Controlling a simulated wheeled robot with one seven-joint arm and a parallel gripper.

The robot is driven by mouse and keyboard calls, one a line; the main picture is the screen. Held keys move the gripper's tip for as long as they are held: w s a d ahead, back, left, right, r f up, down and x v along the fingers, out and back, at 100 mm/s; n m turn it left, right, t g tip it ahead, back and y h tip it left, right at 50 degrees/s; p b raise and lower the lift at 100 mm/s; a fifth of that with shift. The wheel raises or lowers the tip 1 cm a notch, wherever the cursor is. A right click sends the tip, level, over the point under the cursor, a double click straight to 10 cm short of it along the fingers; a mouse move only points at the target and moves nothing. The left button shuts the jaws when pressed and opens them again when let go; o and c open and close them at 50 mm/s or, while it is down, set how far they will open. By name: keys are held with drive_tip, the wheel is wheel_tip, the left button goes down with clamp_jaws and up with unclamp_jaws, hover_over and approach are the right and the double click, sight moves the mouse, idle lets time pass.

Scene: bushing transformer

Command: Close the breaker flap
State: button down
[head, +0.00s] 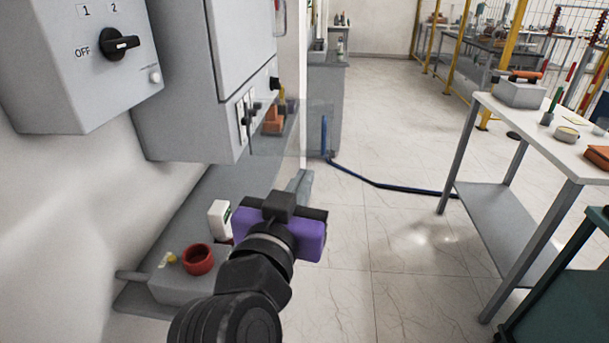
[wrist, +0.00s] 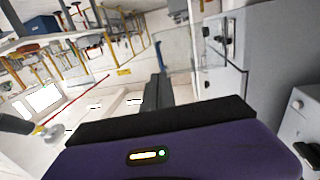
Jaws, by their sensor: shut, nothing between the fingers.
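The grey breaker cabinet (head: 185,75) hangs on the left wall in the head view. Its small dark switches (head: 248,113) are uncovered on the lower front. A clear, see-through pane that looks like the breaker flap (head: 312,120) stands out to their right, swung open. My gripper (head: 280,204), with a purple body, is below and in front of the cabinet, apart from it. Its black fingers are shut and empty; in the wrist view the closed fingers (wrist: 156,88) point toward open room, with a grey cabinet (wrist: 221,62) to their right.
A grey switch box (head: 75,65) with a black rotary knob is at upper left. Below are a grey bench (head: 190,225), a red round part (head: 197,259) and a white box (head: 220,220). A white-topped table (head: 540,130) stands right. The floor between is mostly clear.

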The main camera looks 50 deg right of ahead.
sight(323, 142)
drive_tip(key=p+x, duration=0.2)
drive_tip(key=x, duration=1)
